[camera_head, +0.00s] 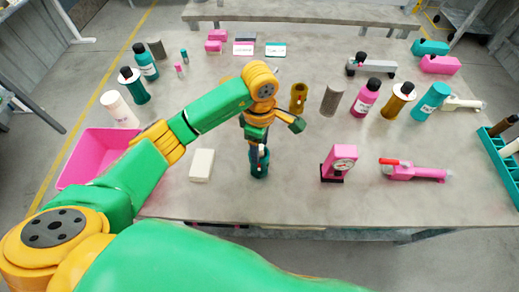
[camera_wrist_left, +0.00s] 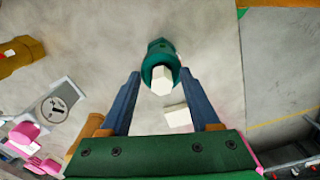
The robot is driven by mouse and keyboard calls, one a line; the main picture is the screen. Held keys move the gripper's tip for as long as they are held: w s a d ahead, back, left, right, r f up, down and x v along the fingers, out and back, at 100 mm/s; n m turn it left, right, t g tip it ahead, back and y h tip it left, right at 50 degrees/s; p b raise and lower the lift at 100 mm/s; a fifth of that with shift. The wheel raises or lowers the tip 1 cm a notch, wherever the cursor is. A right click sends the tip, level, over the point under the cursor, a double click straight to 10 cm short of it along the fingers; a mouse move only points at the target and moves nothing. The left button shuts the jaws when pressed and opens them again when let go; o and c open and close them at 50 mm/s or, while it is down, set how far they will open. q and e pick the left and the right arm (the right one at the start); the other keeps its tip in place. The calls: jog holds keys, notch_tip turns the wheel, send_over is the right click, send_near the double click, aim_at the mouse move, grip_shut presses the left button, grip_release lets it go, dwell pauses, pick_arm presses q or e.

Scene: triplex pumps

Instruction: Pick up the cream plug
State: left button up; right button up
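The cream plug (camera_wrist_left: 162,82) shows as a pale six-sided piece in the mouth of a dark green cylinder (camera_wrist_left: 160,48) in the left wrist view. In the head view the green cylinder (camera_head: 260,171) stands on the table, with a bit of the cream plug (camera_head: 262,152) showing above it, partly hidden by my gripper. My left gripper (camera_head: 260,148) points down over it. In the left wrist view its blue fingers (camera_wrist_left: 160,82) are spread apart, one on each side of the plug, with gaps visible. I cannot tell the exact height. My right gripper is not in view.
A white block (camera_head: 202,165) lies left of the green cylinder. A pink gauge (camera_head: 339,163) and a pink tool with a red handle (camera_head: 412,171) lie to the right. A pink bin (camera_head: 92,157) is at the left edge. Bottles and cylinders stand farther back.

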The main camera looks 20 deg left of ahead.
pick_arm(q)
jog(key=shift+s+r, duration=0.1)
jog(key=shift+s, duration=0.1)
jog(key=c, duration=0.7)
grip_shut()
jog(key=shift+w, duration=0.1)
